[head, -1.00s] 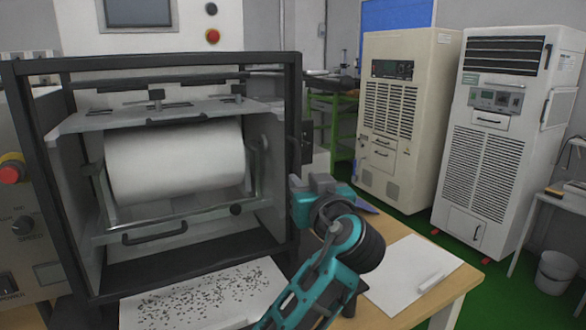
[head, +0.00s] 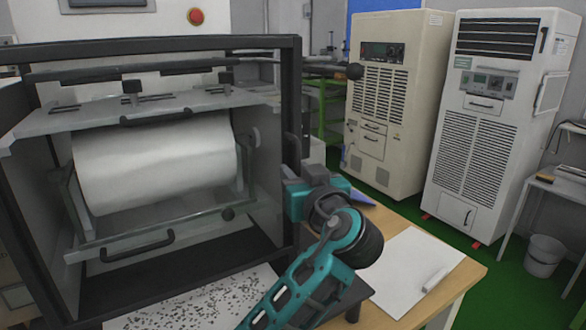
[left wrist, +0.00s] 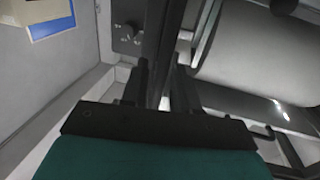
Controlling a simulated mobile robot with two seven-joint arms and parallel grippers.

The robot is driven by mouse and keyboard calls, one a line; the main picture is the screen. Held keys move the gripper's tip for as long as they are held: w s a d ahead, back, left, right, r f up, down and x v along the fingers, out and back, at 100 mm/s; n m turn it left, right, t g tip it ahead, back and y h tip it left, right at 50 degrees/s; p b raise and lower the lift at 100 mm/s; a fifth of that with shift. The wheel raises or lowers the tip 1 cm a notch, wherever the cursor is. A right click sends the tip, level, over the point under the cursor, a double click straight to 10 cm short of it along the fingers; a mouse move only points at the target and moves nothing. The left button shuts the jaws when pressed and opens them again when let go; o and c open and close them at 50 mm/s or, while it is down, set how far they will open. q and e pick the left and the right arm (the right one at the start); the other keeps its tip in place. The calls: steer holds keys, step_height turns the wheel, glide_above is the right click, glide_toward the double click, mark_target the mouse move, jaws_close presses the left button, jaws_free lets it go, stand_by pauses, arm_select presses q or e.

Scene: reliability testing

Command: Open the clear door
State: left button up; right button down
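The clear door (head: 150,228) is a see-through panel with a grey edge at the front of a black-framed machine. It appears closed, with the white roller (head: 155,160) behind it. A black handle (head: 138,247) sits on its lower edge. My left gripper (left wrist: 160,85) shows in the left wrist view with its two dark fingers apart and nothing between them. A dark frame post lies beyond the fingers and the roller (left wrist: 255,50) is to their right. In the head view a teal arm of mine reaches the machine's right post; its fingers are not discernible. My right gripper is not identifiable.
The black machine frame (head: 293,110) surrounds the roller. A speckled sheet (head: 190,300) lies below it. A white paper (head: 412,270) lies on the wooden table at right. Two tall cabinets (head: 395,90) stand behind on green floor. A control knob (left wrist: 130,32) shows in the left wrist view.

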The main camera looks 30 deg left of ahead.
arm_select(q)
steer(key=shift+w+a, duration=0.1)
steer(key=shift+c, duration=0.3)
jaws_close()
stand_by(0.4)
